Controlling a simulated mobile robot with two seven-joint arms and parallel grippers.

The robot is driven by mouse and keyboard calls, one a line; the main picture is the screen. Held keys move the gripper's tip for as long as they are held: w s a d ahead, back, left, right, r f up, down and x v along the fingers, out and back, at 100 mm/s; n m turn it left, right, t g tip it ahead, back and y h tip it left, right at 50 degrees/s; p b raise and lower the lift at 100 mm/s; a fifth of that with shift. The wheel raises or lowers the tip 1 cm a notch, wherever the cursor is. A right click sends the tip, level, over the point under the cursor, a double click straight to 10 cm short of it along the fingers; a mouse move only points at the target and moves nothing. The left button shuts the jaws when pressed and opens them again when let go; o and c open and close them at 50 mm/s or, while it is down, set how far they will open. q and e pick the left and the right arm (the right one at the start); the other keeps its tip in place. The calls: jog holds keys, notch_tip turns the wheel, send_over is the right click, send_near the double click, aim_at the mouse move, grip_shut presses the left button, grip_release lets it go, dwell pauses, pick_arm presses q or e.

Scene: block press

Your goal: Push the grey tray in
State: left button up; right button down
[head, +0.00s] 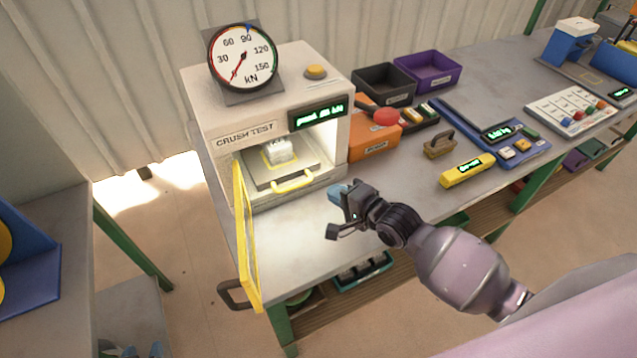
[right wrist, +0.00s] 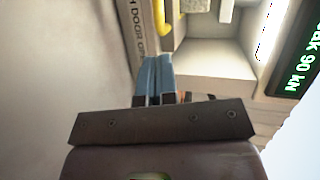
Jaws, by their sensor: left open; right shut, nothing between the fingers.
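The grey tray (head: 309,164) sits in the lit chamber of the crush-test press (head: 215,100), with its yellow handle (head: 292,181) at the front edge. A pale block (head: 279,150) stands on it inside a yellow outline. The yellow-framed door (head: 246,240) stands open at the left of the opening. My right gripper (head: 338,194) is shut and empty, in front and to the right of the handle, apart from it. Its blue fingers (right wrist: 156,80) show together in the right wrist view. My left gripper (head: 140,351) shows only its blue fingertips at the bottom edge, open.
A brown-handled block (head: 440,145) and a yellow meter (head: 467,170) lie further right. Black (head: 384,84) and purple (head: 428,70) bins stand behind. The bench before the press is clear.

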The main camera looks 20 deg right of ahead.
aim_at(310, 173)
pick_arm(q)
jog(key=shift+s+f, duration=0.1)
jog(key=shift+s, duration=0.1)
pick_arm(e)
jog(key=shift+x, duration=3.1)
jog(key=w, duration=0.2)
jog(key=w+b, duration=0.1)
jog(key=shift+w+a, duration=0.3)
jog(key=shift+w, duration=0.2)
jog(key=shift+r, duration=0.1)
pick_arm(q)
jog(key=shift+s+a+f, duration=0.2)
jog(key=shift+a, duration=0.2)
pick_arm(e)
jog(key=shift+r, duration=0.1)
jog(key=shift+w+r, duration=0.1)
pick_arm(q)
jog(key=shift+r, duration=0.15)
